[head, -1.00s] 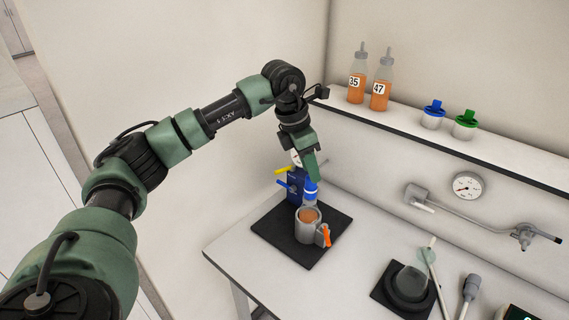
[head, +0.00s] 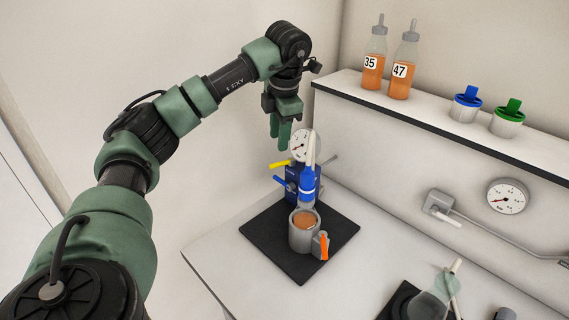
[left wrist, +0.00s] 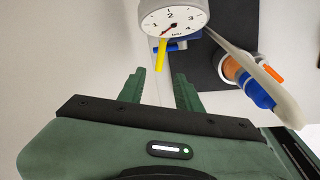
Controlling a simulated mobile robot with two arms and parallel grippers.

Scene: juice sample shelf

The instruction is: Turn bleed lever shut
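A blue pump-like block (head: 293,190) stands on a black mat (head: 262,240). It carries a round gauge (head: 301,146), a yellow lever (head: 280,166), a blue lever (head: 280,182) and a grey lever; I cannot tell by label which is the bleed lever. A blue cylinder with a white handle (head: 310,150) is at its front, over a grey cup (head: 304,238) with an orange lever (head: 323,246).
The white handle (left wrist: 258,75) passes right of my left fingers in the left wrist view. A shelf (head: 440,123) at right holds two orange bottles (head: 386,65) and blue- and green-capped jars. A flask (head: 433,297) stands at lower right. The left wall side is clear.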

